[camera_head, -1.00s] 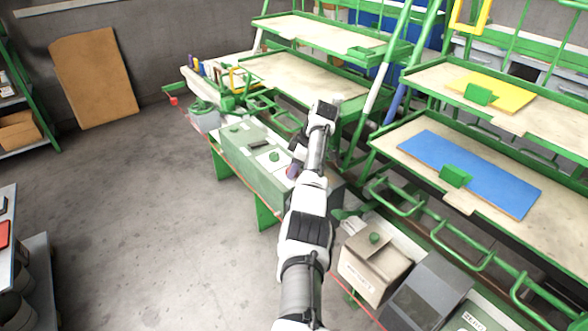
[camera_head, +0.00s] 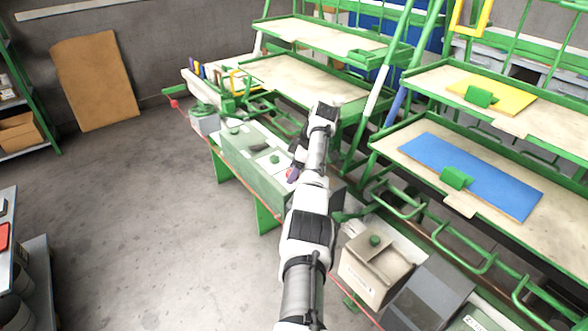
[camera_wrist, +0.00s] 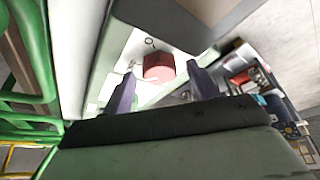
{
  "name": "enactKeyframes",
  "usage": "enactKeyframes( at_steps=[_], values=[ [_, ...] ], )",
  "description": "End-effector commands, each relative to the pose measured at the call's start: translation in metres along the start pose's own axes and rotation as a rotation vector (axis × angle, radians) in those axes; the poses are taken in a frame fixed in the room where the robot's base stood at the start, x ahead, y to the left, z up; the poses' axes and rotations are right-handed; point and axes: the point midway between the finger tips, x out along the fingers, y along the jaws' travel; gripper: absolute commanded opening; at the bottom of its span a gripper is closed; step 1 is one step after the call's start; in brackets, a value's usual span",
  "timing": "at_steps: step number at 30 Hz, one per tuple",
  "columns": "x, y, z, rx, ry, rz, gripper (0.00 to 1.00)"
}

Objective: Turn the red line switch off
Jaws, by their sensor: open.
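In the wrist view a red switch knob (camera_wrist: 159,67) sits on a pale panel (camera_wrist: 125,62). My gripper (camera_wrist: 162,88) is open, with one dark finger on each side of the knob's lower part in the picture. I cannot tell whether either finger touches it. In the head view my gripper (camera_head: 293,172) is at the right end of the grey-green box on the workbench. The wrist and arm hide most of that spot, so the knob cannot be made out clearly there.
The grey-green box (camera_head: 238,168) has green buttons on top. A cardboard-coloured box (camera_head: 372,275) with a green button stands right of my arm. Green-framed shelves with a blue board (camera_head: 475,175) are close on the right.

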Motion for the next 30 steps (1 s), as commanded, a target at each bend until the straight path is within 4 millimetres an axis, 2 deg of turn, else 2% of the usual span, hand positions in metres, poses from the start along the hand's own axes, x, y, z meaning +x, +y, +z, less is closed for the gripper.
enactKeyframes(
  at_steps=[5, 10, 21, 30],
  values=[
    [-0.003, 0.000, -0.001, 0.001, 0.000, 0.001, 0.59],
    [-0.022, 0.001, -0.009, 0.000, -0.001, 0.003, 0.59],
    [-0.107, 0.001, -0.044, -0.001, -0.001, 0.005, 0.59],
    [-0.162, 0.000, -0.067, 0.000, 0.000, 0.002, 0.59]
  ],
)
